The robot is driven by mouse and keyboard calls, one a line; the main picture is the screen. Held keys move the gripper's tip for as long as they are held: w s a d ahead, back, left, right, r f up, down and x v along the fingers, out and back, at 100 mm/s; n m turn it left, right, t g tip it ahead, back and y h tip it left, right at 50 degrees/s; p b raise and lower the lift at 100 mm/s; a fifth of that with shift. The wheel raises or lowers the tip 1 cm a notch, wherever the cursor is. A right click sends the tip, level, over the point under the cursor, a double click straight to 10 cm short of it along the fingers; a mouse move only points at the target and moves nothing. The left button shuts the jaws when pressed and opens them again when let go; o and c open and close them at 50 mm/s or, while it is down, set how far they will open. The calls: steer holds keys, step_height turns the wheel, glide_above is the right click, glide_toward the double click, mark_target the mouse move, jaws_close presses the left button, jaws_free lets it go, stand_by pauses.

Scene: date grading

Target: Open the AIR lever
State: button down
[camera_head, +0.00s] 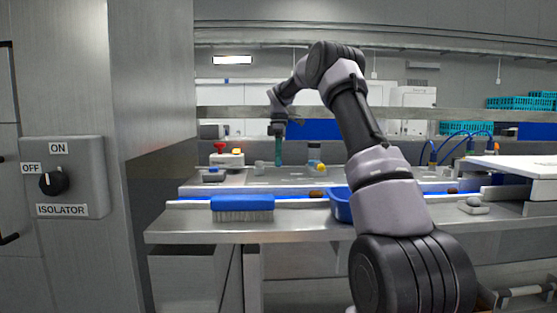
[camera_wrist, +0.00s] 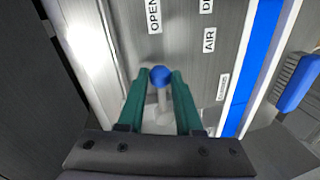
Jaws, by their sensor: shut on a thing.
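The AIR lever (camera_wrist: 160,76) has a round blue knob on a pale stem. In the wrist view it stands between the two green fingers of my gripper (camera_wrist: 158,88), which are shut on it. The AIR label (camera_wrist: 209,40) and an OPEN label (camera_wrist: 153,16) are on the metal panel near the lever. In the head view my gripper (camera_head: 278,150) points down over the far side of the bench. The lever cannot be made out there.
A blue brush (camera_head: 242,203) lies on the bench's front ledge. A blue belt (camera_wrist: 237,100) runs beside the panel. A red-topped button box (camera_head: 226,159) stands left of my gripper. A blue tray (camera_head: 340,205) is partly hidden by my arm. An isolator switch (camera_head: 52,183) is at far left.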

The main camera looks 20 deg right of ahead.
steer(key=c, duration=0.6)
jaws_free()
steer(key=r, duration=0.3)
steer(key=w+r, duration=0.1)
steer(key=r, duration=0.3)
steer(key=w+d+r, duration=0.1)
steer(key=r, duration=0.2)
steer(key=shift+r, duration=0.3)
